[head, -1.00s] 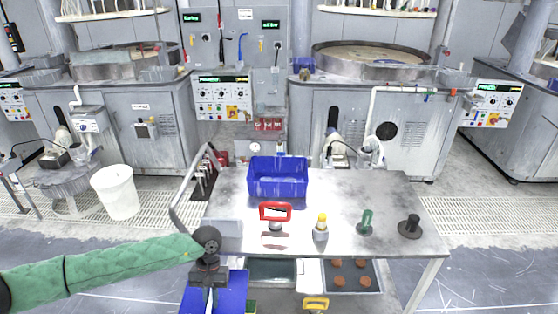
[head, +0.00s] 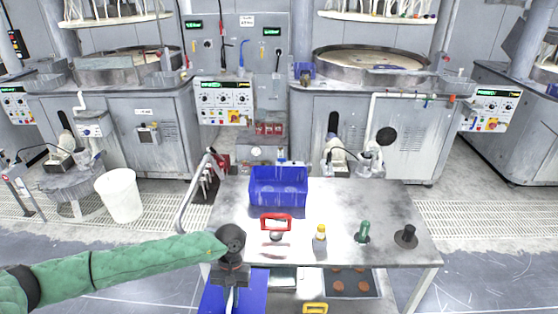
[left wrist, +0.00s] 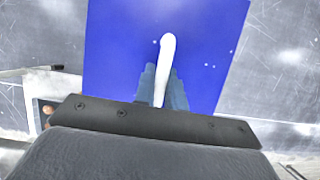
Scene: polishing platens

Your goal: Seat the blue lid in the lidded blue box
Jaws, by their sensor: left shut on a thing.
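The blue lid (head: 252,296) is a flat blue plate with a white handle (left wrist: 166,62). My left gripper (head: 230,285) is shut on that handle, in front of the table's near left edge. In the left wrist view the lid (left wrist: 115,45) fills the middle, with the gripper fingers (left wrist: 162,88) on both sides of the handle. The blue box (head: 278,187) stands open-topped on the table's back left part, beyond and right of the gripper. The box's inside is partly hidden by its front wall. My right gripper is not in view.
The grey table (head: 335,205) holds a red-handled tool (head: 276,222), a yellow-topped bottle (head: 320,233), a green-handled piece (head: 363,232) and a black knob-like piece (head: 406,236). A bent metal rail (head: 190,195) is at its left. A white bucket (head: 120,195) stands on the floor.

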